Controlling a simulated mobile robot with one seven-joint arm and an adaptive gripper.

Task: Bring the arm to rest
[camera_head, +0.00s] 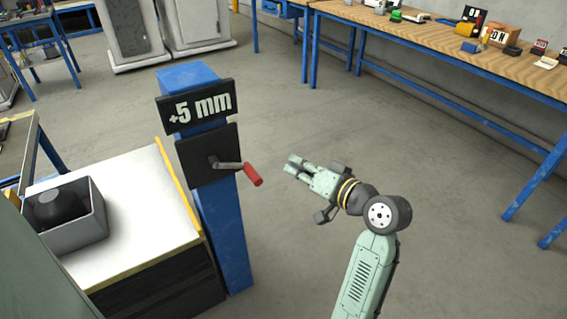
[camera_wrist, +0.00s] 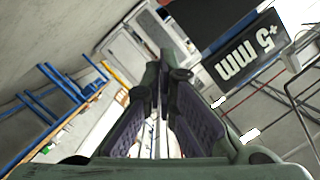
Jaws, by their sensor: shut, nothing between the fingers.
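My arm (camera_head: 368,270) rises from the bottom of the head view and bends left at the wrist. My gripper (camera_head: 292,164) is held in the air, pointing left towards the blue post, apart from the crank's red handle (camera_head: 252,175). In the wrist view my gripper's fingers (camera_wrist: 160,65) come together at the tips, with nothing between them. The crank sits on a dark plate (camera_head: 196,158) on the blue post (camera_head: 226,235), below a "+5 mm" sign (camera_head: 198,108). The sign also shows in the wrist view (camera_wrist: 246,58).
A white-topped cabinet (camera_head: 150,225) with a grey bin (camera_head: 85,235) holding a dark object stands left of the post. A long wooden workbench (camera_head: 420,32) with several small items runs along the upper right. The floor (camera_head: 440,160) between arm and bench is clear.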

